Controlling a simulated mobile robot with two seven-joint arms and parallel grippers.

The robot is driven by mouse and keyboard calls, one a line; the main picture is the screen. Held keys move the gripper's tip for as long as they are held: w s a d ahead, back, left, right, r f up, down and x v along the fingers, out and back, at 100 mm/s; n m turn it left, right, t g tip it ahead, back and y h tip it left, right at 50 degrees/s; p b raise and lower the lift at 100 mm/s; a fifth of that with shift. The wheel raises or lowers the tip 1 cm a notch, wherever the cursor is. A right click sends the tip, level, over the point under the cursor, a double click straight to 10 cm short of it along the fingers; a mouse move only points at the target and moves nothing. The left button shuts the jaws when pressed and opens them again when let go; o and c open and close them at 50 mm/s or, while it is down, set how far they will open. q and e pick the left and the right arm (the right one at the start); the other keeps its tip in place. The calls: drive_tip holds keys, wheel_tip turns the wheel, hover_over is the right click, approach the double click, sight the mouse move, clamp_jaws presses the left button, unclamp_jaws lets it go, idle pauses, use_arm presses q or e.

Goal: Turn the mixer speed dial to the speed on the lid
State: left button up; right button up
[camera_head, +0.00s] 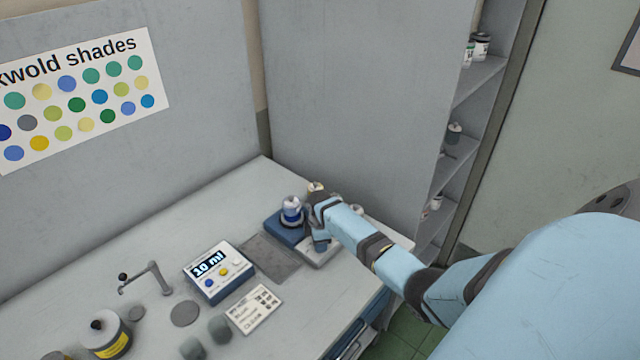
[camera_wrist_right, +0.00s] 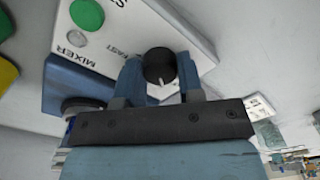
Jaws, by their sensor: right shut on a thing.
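The mixer (camera_head: 283,232) is a blue and white box at the back right of the bench. A container with a white top (camera_head: 291,202) stands on it; no writing on that top can be read. In the right wrist view, the white panel (camera_wrist_right: 118,30) bears "MIXER", "FAST" and a green button (camera_wrist_right: 87,15). The black speed dial (camera_wrist_right: 158,65) with a white pointer mark sits between the two blue fingers of my right gripper (camera_wrist_right: 160,78), which is shut on it. In the head view my right gripper (camera_head: 320,238) covers the dial. My left gripper is not in view.
A blue dispenser reading "10 ml" (camera_head: 218,272), a written card (camera_head: 254,309), a tap (camera_head: 148,277) and a yellow-labelled can (camera_head: 105,335) stand on the bench left of the mixer. A grey wall panel (camera_head: 355,100) rises behind. Shelves (camera_head: 470,130) are at right.

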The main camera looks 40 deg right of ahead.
drive_tip(key=m+p, duration=0.2)
drive_tip(key=m, duration=0.3)
drive_tip(key=shift+m, duration=0.3)
drive_tip(key=m, duration=1.2)
drive_tip(key=shift+a+m, duration=0.1)
drive_tip(key=shift+m, duration=0.2)
drive_tip(key=m, duration=0.5)
drive_tip(key=shift+m, duration=0.3)
drive_tip(key=o, duration=0.9)
wheel_tip(320, 180, up, 14)
drive_tip(key=shift+f+b, duration=0.1)
drive_tip(key=shift+b, duration=0.45)
